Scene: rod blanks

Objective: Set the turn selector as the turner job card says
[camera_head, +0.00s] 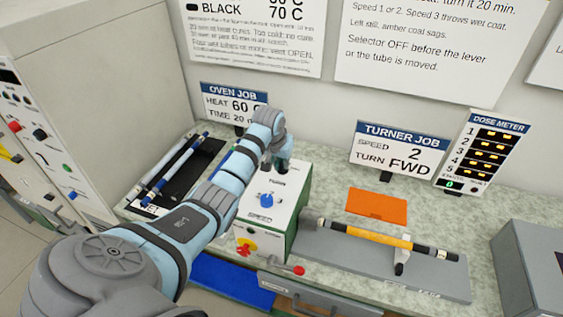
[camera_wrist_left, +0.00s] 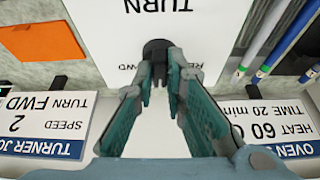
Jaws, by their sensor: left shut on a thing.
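The turner box (camera_head: 290,200) is white and green and stands on the bench. My left gripper (camera_head: 274,168) reaches down over its top. In the left wrist view the gripper (camera_wrist_left: 164,80) is shut on the black turn selector (camera_wrist_left: 156,48), below an upside-down TURN label. My right gripper is not in view.
A blue knob (camera_head: 267,200) and a red knob (camera_head: 244,248) are on the turner box. An amber tube (camera_head: 375,236) lies along the grey base to the right. An orange sheet (camera_head: 377,206) lies behind it. Rods (camera_head: 172,168) lie in a black tray at left, near the oven job card (camera_head: 232,105).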

